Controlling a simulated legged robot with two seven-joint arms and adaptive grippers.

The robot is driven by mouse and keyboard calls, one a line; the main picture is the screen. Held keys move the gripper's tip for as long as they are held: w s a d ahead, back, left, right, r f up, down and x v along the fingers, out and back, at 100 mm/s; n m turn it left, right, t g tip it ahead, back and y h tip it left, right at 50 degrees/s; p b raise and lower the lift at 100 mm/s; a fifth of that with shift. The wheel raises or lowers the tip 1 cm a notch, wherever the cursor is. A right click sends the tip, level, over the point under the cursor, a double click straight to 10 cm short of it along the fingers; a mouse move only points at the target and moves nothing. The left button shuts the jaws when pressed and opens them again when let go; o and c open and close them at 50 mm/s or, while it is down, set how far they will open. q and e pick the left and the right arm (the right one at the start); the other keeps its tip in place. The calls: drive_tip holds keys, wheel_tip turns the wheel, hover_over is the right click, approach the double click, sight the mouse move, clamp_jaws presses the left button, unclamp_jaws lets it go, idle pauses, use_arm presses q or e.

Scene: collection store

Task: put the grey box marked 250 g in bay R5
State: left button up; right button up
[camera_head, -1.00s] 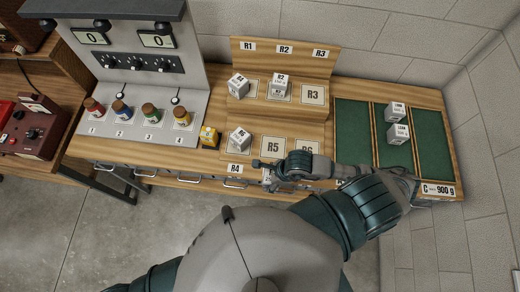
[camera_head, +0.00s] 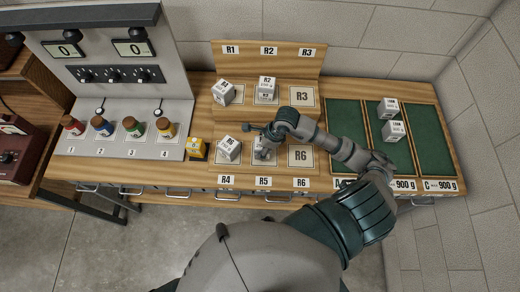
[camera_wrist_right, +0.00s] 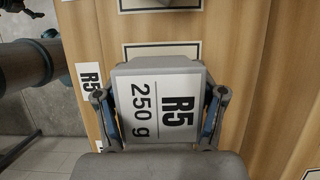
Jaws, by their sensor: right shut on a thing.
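The grey box (camera_head: 263,153) is at bay R5, above the R5 front label (camera_head: 264,181), and is partly hidden by my gripper. In the right wrist view the box (camera_wrist_right: 160,100) shows a white label reading R5 250 g and sits between the two fingers. My right gripper (camera_head: 262,144) is shut on it. I cannot tell whether the box rests on the bay or hangs just above it.
Bay R4 holds a white box (camera_head: 229,148); bay R6 (camera_head: 301,156) is empty. Behind, boxes stand at R1 (camera_head: 224,93) and R2 (camera_head: 267,87); R3 (camera_head: 303,97) is empty. Green trays (camera_head: 433,140) lie right, with two boxes in the middle one.

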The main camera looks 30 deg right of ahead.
drive_tip(key=f, duration=0.1)
drive_tip(key=d+f, duration=0.1)
drive_tip(key=shift+s+f, duration=0.1)
drive_tip(key=shift+f, duration=0.2)
drive_tip(key=shift+d+f, duration=0.15)
drive_tip(key=shift+d, duration=0.1)
drive_tip(key=o, duration=1.2)
drive_tip(key=shift+c, duration=0.2)
drive_tip(key=o, duration=0.3)
drive_tip(key=shift+a, duration=0.5)
use_arm(q)
drive_tip(key=shift+w+d+f+b, duration=0.1)
drive_tip(key=shift+d+f+b, duration=0.1)
drive_tip(key=shift+d, duration=0.2)
drive_tip(key=shift+d+f+b, duration=0.1)
drive_tip(key=shift+d+b, duration=0.1)
drive_tip(key=shift+d, duration=0.2)
use_arm(e)
drive_tip(key=v, duration=1.2)
